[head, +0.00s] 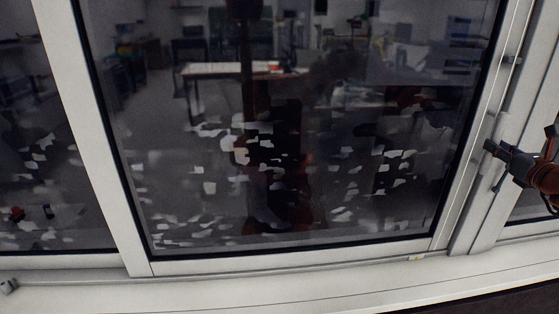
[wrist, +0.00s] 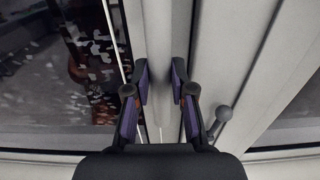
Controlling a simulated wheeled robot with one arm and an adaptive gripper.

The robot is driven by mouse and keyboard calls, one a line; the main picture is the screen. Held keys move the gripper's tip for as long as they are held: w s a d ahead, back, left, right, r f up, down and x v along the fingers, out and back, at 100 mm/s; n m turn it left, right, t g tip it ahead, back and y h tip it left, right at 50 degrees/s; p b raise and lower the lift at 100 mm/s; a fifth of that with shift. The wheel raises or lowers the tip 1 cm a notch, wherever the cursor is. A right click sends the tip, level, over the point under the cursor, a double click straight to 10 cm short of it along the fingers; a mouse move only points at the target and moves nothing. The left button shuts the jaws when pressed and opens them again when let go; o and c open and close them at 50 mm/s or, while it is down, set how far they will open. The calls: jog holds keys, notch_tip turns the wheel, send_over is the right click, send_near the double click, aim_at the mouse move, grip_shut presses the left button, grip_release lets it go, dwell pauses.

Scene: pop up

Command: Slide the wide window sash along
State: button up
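The wide window sash (head: 290,262) fills most of the head view, with dark glass in a pale frame. In the wrist view, the sash's glass edge (wrist: 118,40) is on the left. My gripper (head: 488,148) is at the right side of the sash, by its right upright. In the wrist view my gripper (wrist: 162,85) has its two fingers apart, with pale vertical frame profiles behind and between them. I cannot tell whether a finger touches the frame. A small grey knob handle (wrist: 221,115) is right of the fingers.
A pale sill (head: 300,292) runs along the bottom. A narrower pane (head: 50,150) is on the left, behind a white upright (head: 80,120). Another frame upright (head: 520,140) stands on the right. The glass shows a room with tables.

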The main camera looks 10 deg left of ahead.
grip_shut()
jog(key=s+a+b, duration=0.2)
jog(key=a+b, duration=0.3)
jog(key=a, duration=0.4)
jog(key=s+a+b, duration=0.2)
jog(key=a+b, duration=0.4)
jog(key=a, duration=0.4)
jog(key=shift+s+a, duration=0.3)
dwell(1.6)
